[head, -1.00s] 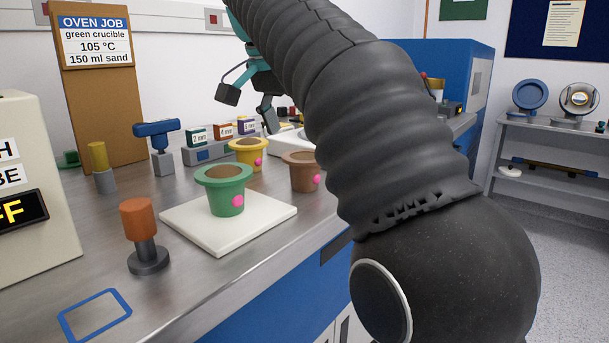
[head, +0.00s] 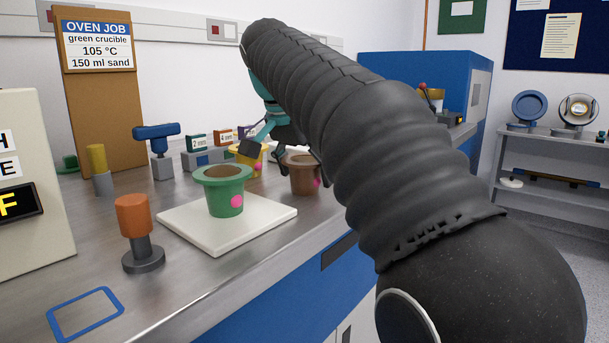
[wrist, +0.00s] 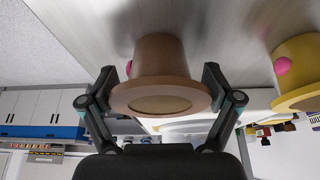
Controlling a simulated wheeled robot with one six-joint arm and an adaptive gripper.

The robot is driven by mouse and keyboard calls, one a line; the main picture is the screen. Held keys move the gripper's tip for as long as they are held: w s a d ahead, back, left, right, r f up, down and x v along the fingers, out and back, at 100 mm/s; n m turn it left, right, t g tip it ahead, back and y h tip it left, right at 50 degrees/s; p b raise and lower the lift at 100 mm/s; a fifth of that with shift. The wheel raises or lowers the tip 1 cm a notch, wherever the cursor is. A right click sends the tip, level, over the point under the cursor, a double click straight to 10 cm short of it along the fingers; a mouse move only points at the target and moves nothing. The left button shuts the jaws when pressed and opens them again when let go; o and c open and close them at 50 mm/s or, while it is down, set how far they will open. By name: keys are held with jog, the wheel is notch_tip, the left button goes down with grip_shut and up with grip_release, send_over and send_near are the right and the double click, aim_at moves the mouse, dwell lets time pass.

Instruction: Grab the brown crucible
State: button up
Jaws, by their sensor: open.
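The brown crucible (head: 303,178) stands on the steel counter, to the right of the green crucible (head: 224,188); it has a pink dot on its side. In the wrist view the brown crucible (wrist: 160,75) appears upside down, with its wide rim toward my gripper. My gripper (wrist: 158,78) is open, with one finger on each side of the crucible near its rim. I cannot tell whether the fingers touch it. In the head view my gripper (head: 283,150) is partly hidden by my arm.
The yellow crucible (wrist: 298,70) stands close beside the brown one. The green crucible sits on a white slab (head: 228,237) in front. An orange-handled tool (head: 136,222) stands nearer. A blue-handled tool (head: 157,137) and small labelled boxes (head: 200,143) stand behind.

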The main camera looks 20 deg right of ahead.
aim_at(308, 157)
jog(key=c, duration=0.8)
jog(key=shift+r, duration=0.2)
jog(key=shift+r, duration=0.25)
notch_tip(308, 157, up, 4)
jog(key=shift+f+p, duration=0.2)
jog(key=shift+p, duration=0.7)
jog(key=s+d+r, duration=0.2)
jog(key=s, duration=0.1)
jog(key=s+d+r, duration=0.2)
jog(key=s, duration=0.1)
jog(key=s+d+r, duration=0.2)
jog(key=s, duration=0.2)
jog(key=shift+d+r, duration=0.1)
jog(key=shift+r, duration=0.2)
